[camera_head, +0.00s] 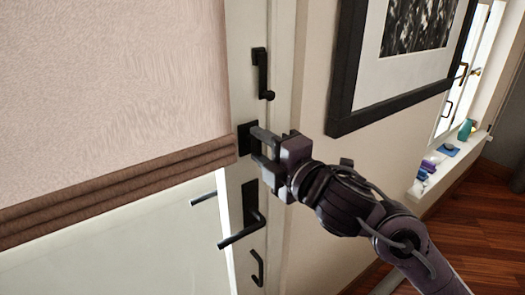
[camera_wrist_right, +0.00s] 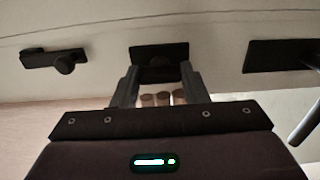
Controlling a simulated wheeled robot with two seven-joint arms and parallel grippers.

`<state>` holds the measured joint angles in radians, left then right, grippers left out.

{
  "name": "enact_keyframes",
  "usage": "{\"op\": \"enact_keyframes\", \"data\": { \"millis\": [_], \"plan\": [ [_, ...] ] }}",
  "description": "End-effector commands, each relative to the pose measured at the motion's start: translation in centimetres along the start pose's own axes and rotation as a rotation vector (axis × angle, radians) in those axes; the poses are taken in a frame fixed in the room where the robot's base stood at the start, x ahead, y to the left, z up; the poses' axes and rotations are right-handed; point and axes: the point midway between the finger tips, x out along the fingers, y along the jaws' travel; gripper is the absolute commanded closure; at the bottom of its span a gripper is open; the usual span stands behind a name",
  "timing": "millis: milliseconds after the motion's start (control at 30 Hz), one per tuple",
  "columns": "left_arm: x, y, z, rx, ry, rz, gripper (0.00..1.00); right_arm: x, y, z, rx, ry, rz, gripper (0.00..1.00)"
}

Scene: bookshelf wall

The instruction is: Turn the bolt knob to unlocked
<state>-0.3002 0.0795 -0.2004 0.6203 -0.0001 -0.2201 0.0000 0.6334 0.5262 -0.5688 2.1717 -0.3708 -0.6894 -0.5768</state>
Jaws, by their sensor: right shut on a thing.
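The black square plate of the bolt (camera_head: 244,138) is on the white door's edge, between a latch above and a lever handle below. My right gripper (camera_head: 259,146) reaches in from the right and has its fingertips at this plate. In the right wrist view, the bolt plate (camera_wrist_right: 160,51) lies straight ahead, and the two fingers of my right gripper (camera_wrist_right: 158,80) stand on either side of the dark bolt knob (camera_wrist_right: 158,73), shut on it. The fingers hide much of the knob, and I cannot tell its turn angle. My left gripper is not in view.
A black latch with a round knob (camera_head: 262,74) sits above the bolt. The lever handle (camera_head: 243,229) and a small hook (camera_head: 257,268) are below. A brown folded shade (camera_head: 120,185) covers the door glass at left. A framed picture (camera_head: 345,75) hangs to the right.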

Motion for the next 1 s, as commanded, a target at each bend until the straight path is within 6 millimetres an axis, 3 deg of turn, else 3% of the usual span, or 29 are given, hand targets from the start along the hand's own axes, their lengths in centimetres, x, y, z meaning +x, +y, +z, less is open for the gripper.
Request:
{"op": "enact_keyframes", "data": {
  "millis": [433, 467, 533, 833, 1000],
  "plan": [
    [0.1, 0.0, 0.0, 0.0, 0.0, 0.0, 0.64, 0.0, -0.1, -0.1, -0.012, 0.001, -0.003, 0.83],
    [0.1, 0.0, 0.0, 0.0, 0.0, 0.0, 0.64, 0.0, -0.1, -0.1, -0.012, 0.001, -0.003, 0.57],
    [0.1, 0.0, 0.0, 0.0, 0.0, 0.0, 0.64, 0.0, -0.1, 0.0, -0.011, 0.001, -0.003, 0.51],
    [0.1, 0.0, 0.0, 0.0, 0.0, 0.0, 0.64, -0.3, -0.1, 0.0, -0.01, 0.0, -0.001, 0.51],
    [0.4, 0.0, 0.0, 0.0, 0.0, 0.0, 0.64, -2.5, -0.2, 0.0, -0.012, 0.0, -0.002, 0.51]
  ]
}}
